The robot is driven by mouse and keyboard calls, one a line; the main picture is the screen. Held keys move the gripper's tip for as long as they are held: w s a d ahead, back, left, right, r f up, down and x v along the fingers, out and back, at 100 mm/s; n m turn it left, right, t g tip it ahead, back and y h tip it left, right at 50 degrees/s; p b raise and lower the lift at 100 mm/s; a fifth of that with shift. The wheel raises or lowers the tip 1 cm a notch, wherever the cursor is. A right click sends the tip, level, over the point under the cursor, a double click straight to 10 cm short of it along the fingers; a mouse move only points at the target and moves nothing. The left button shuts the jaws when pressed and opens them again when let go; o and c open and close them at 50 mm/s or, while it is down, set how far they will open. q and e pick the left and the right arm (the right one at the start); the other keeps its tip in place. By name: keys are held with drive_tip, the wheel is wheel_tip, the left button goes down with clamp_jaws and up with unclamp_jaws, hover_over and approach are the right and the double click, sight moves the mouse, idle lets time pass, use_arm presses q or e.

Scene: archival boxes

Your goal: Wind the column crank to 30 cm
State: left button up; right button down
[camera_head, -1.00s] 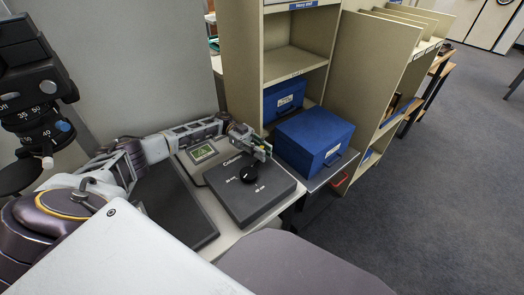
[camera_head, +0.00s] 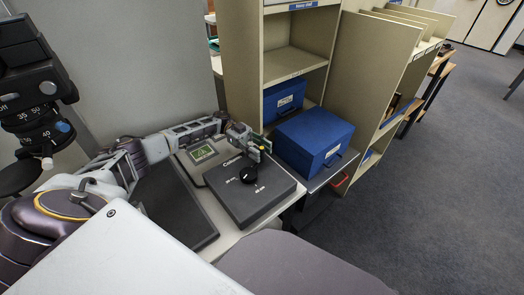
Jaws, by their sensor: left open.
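The column control box (camera_head: 246,205) is a dark grey block lying on the light desk, labelled "Column". A round black crank knob (camera_head: 248,175) sits on its top, with small white marks beside it; one seems to read 30 cm, another 40 cm, but the print is tiny. My left gripper (camera_head: 262,147) is open and empty, at the far edge of the box, just beyond and above the knob. I see no contact with the knob. My right gripper is not in view.
A blue archival box (camera_head: 314,143) stands right of the control box, close to my left gripper. Another blue box (camera_head: 284,98) sits in the beige shelf (camera_head: 295,60) behind. A dark flat panel (camera_head: 175,205) lies left. Black microscope-like equipment (camera_head: 35,100) stands at far left.

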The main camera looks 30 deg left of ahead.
use_arm(q)
drive_tip(key=shift+v, duration=3.1)
